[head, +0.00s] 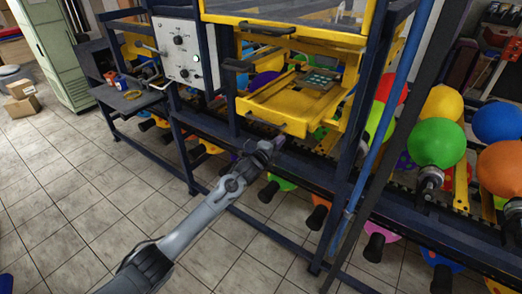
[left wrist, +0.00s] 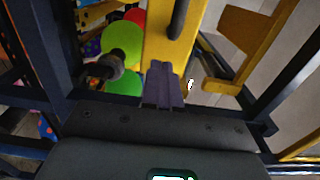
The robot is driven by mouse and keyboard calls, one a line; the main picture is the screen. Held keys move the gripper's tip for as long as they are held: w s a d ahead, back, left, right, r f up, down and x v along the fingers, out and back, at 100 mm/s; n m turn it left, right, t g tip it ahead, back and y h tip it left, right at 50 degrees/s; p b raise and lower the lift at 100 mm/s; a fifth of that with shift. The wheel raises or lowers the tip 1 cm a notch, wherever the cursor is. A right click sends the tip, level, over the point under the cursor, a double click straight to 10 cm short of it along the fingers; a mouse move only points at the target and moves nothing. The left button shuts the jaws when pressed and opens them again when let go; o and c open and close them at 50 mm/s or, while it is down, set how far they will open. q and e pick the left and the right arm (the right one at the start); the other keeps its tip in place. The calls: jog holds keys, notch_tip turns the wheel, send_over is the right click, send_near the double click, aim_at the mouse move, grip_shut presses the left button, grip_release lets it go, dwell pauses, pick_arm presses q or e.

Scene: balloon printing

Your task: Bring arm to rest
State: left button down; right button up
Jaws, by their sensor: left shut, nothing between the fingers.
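My left arm reaches in from the lower left in the head view. Its gripper (head: 264,148) is at the frame rail below the yellow printing tray (head: 285,112), in front of the machine. In the left wrist view the left gripper's fingers (left wrist: 163,84) are together, with nothing held between them. They point toward a yellow panel (left wrist: 168,40). Whether they touch the machine I cannot tell. My right gripper is not seen in either view.
The control box (head: 184,52) stands left of the yellow tray. Balloons, among them a green one (head: 436,142) and an orange one (head: 500,167), line the machine at right. A blue slanted post (head: 378,130) stands between.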

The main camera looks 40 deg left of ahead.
pick_arm(q)
jog(key=s, duration=0.7)
jog(key=s+d+f+g, duration=0.1)
jog(key=s+d+f, duration=0.15)
jog(key=f, duration=0.45)
jog(key=s+d+f+g, duration=0.1)
jog(key=s+f, duration=0.3)
jog(key=f, duration=0.2)
jog(key=s+d+f+n+g+h, duration=0.1)
jog(key=s+d+f+g, duration=0.1)
jog(key=s+d+f, duration=0.4)
jog(key=s+d+f+n+g+h, duration=0.1)
jog(key=s+d+f+n, duration=0.2)
jog(key=s, duration=0.5)
jog(key=s+d+f+n+g, duration=0.1)
jog(key=s+d+n+g, duration=0.35)
jog(key=s, duration=0.95)
jog(key=s+r+n+g+y, duration=0.1)
jog(key=s+r+n+g, duration=0.5)
jog(key=s, duration=0.4)
notch_tip(320, 180, up, 28)
jog(key=n+t+p, duration=0.1)
jog(key=p, duration=2.9)
jog(key=shift+w+a+r, duration=0.15)
jog(key=shift+w, duration=0.1)
